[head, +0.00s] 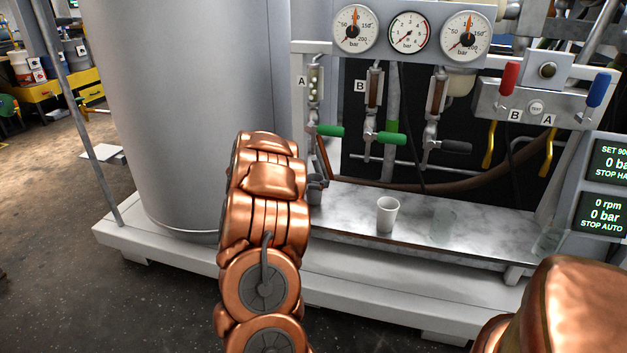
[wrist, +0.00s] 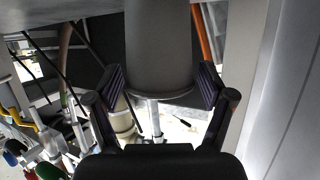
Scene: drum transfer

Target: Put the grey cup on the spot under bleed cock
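The grey cup (wrist: 158,50) fills the upper middle of the wrist view. My gripper (wrist: 158,85) has one finger on each side of it. The pads lie close to its sides, but I cannot tell whether both touch. In the head view a small part of the grey cup (head: 315,190) shows at the left end of the marble shelf; my arm hides the rest and the gripper. The bleed cocks hang above the shelf: one with a green lever (head: 328,131) by label A, one with a green lever (head: 391,138) by label B, one with a black lever (head: 457,148).
A white cup (head: 387,216) stands on the marble shelf (head: 350,203). A clear glass (head: 445,220) stands to its right, and another clear object (head: 546,242) at the right end. A large grey drum (head: 190,110) stands left of my arm. Gauges (head: 408,32) sit above.

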